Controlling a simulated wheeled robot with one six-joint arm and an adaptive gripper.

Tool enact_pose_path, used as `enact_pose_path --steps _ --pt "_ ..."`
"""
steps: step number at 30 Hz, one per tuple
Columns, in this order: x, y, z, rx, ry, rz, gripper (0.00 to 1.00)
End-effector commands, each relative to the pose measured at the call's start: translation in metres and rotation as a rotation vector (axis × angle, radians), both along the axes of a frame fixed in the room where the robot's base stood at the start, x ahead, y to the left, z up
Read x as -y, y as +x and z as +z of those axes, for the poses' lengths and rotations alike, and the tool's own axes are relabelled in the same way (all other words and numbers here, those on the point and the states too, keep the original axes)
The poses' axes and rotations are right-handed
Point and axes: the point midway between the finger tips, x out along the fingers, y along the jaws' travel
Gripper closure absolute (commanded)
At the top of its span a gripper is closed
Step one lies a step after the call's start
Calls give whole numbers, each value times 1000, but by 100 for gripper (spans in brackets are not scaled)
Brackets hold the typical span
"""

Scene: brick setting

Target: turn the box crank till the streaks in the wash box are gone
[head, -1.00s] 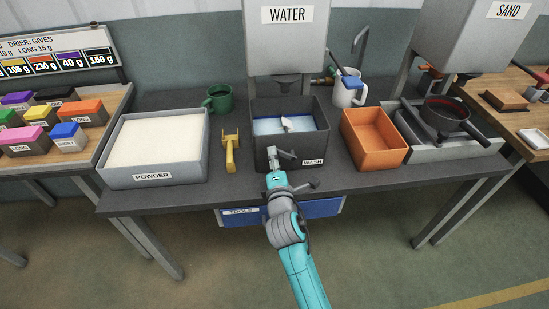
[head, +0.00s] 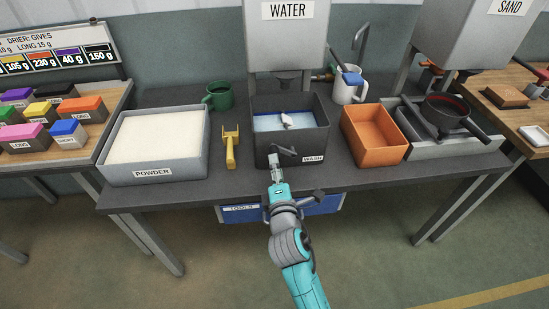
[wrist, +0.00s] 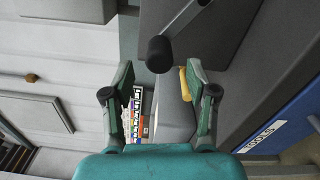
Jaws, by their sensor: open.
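The wash box (head: 262,153) is a dark grey open box in the middle of the bench, labelled WASH. Blue and pale liquid (head: 300,121) shows inside with a small white piece in it; streaks are too small to tell. The box crank (head: 286,151) is on the front wall. Its dark round knob (wrist: 160,53) shows large in the wrist view, ahead of the fingertips and roughly in line with the gap. My gripper (head: 275,160) is in front of the box, close to the crank; in the wrist view its fingers (wrist: 160,80) stand apart with nothing between them.
A yellow scoop (head: 231,150) and a powder tray (head: 190,171) stand left of the box. An orange bin (head: 376,156) is close on the right. The water tank (head: 287,45) hangs behind. A blue tools drawer (head: 322,205) is under the bench edge.

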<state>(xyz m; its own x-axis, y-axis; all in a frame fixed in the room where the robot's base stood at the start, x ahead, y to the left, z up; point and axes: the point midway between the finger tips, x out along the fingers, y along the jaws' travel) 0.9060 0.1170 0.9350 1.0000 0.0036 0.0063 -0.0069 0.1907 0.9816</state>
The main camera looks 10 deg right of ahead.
Motion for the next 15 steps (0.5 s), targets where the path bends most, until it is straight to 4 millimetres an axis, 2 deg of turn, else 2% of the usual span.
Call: enact_pose_path --steps 1,6,9,15 --pt "0 -11 -1 -1 -2 1 42" --pt "0 -41 -1 -1 -1 2 42" --pt "0 -54 -1 -1 -1 1 42" --pt "0 -68 0 0 0 0 42"
